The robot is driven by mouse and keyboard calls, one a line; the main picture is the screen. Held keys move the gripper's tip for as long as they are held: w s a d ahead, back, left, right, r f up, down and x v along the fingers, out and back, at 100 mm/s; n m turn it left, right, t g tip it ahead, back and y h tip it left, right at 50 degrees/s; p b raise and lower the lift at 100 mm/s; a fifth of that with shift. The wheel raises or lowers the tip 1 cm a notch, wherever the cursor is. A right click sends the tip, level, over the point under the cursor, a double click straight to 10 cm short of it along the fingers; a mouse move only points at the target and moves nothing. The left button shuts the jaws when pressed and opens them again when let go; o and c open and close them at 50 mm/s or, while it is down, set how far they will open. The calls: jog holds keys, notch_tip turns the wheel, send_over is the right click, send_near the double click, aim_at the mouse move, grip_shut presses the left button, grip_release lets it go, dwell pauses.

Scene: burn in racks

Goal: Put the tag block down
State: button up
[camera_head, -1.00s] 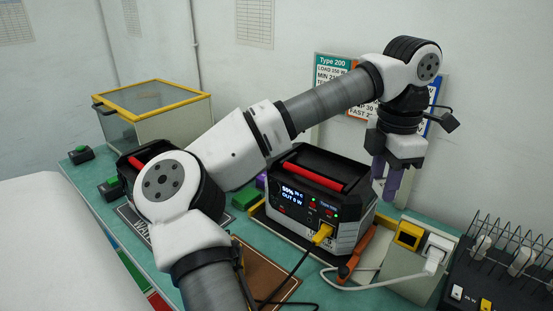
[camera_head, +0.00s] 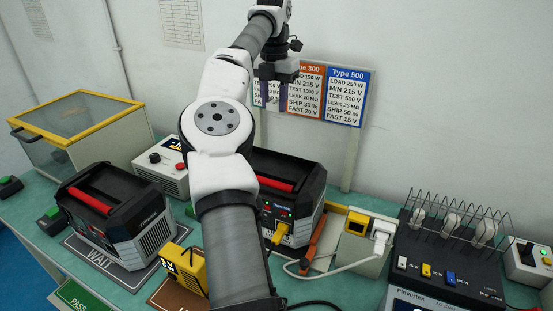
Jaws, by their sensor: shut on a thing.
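My gripper (camera_head: 274,97) is raised near the back wall, in front of the left part of the sign row. Its two purple fingers point down and are shut on the tag block. The block itself is too small to make out clearly between the fingers. The gripper is well above the worktop and apart from the power station below it.
A black power station (camera_head: 292,192) with a yellow plug stands partly behind my arm. Another power station (camera_head: 115,215) stands on the WAIT mat (camera_head: 103,262). A yellow device (camera_head: 186,268) is nearby. A wire rack (camera_head: 450,225) stands right; the glass-topped box (camera_head: 75,125) stands back left.

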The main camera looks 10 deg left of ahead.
jog(key=shift+w+d+r+n, duration=0.1)
jog(key=shift+w+r+n, duration=0.2)
jog(key=shift+w+r, duration=0.35)
send_over(276, 167)
notch_tip(276, 167, down, 15)
jog(key=shift+w+f, duration=0.1)
jog(key=shift+f, duration=0.05)
jog(key=shift+f+p, duration=0.85)
jog(key=shift+f, duration=1.3)
jog(key=shift+f, duration=0.1)
jog(key=shift+f, duration=0.1)
jog(key=o, duration=1)
jog(key=shift+c, duration=0.2)
notch_tip(276, 167, up, 12)
jog(key=b, duration=0.2)
jog(key=shift+r+b, duration=0.2)
jog(key=shift+b, duration=0.1)
